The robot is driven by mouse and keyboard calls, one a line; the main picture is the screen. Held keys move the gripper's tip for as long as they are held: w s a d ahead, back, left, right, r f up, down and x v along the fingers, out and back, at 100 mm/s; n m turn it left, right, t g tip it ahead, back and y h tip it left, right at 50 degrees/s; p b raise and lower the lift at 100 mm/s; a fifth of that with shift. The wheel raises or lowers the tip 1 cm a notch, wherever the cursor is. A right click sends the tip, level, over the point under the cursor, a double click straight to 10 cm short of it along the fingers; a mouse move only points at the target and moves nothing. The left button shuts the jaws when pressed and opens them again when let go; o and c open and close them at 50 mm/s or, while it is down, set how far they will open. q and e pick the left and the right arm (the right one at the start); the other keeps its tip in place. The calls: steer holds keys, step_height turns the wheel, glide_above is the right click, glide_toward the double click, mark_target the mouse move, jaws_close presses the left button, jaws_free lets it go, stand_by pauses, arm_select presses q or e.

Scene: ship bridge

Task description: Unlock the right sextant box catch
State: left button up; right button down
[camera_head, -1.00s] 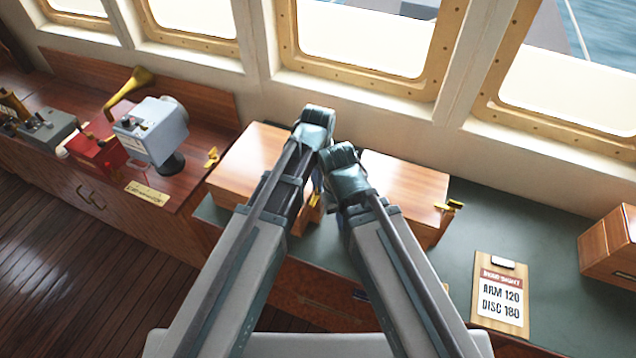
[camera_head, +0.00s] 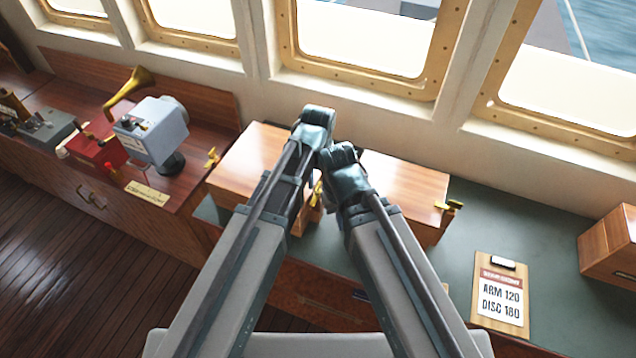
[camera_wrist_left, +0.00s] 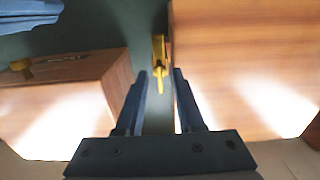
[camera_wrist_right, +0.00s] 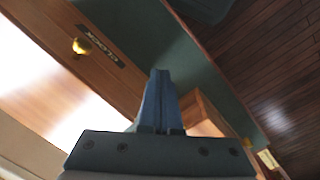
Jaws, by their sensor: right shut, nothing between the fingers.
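Two wooden boxes show in the head view, a left one (camera_head: 245,160) and a right one (camera_head: 410,185); my arms cover the space between them. A brass catch (camera_head: 453,206) sits at the right box's right end. Another brass piece (camera_head: 317,192) shows partly between my arms. In the left wrist view, my left gripper (camera_wrist_left: 160,72) is open, with a brass catch (camera_wrist_left: 159,62) on the side of the large box (camera_wrist_left: 235,65) between its fingertips in the picture; contact cannot be told. My right gripper (camera_wrist_right: 160,72) is shut and empty, pointing over the green counter.
A placard (camera_head: 500,295) reading ARM 120, DISC 180 lies on the green counter (camera_head: 455,260). Another wooden box (camera_head: 612,245) stands at the far right. A grey-blue instrument (camera_head: 155,130) and brass horn (camera_head: 130,90) stand left. A brass knob (camera_wrist_right: 82,46) shows in the right wrist view.

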mark_target(318, 186)
arm_select(q)
step_height(318, 186, up, 14)
steer(key=p, duration=1.3)
steer(key=shift+p, duration=0.4)
steer(key=shift+f, duration=0.2)
